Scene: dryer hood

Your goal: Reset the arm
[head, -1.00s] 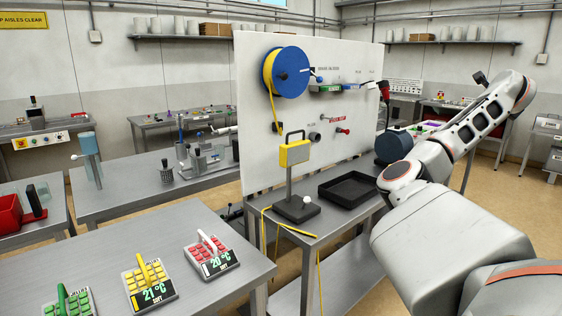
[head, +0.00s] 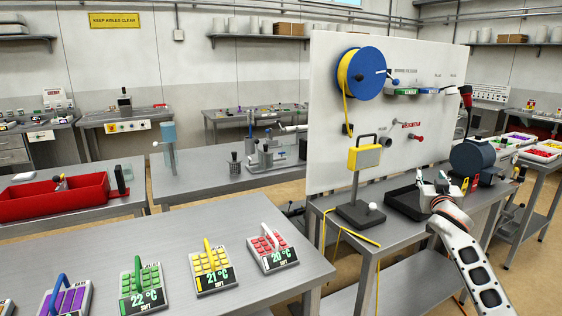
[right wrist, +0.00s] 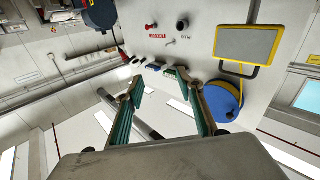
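My right arm comes in from the lower right in the head view. Its gripper (head: 440,188) is at the black tray (head: 402,203) on the bench in front of the white board (head: 330,110). Whether it touches the tray I cannot tell. In the right wrist view, the two teal-padded fingers of the right gripper (right wrist: 158,80) stand apart with nothing between them. That view looks toward the board, which appears upside down. My left gripper shows in neither view.
A yellow-framed panel on a stand (head: 364,158), a blue reel (head: 360,74) and a dark drum (head: 472,157) are close to the right arm. Several keypads, including a red one (head: 270,248), lie on the front table. The aisle floor between benches shows free room.

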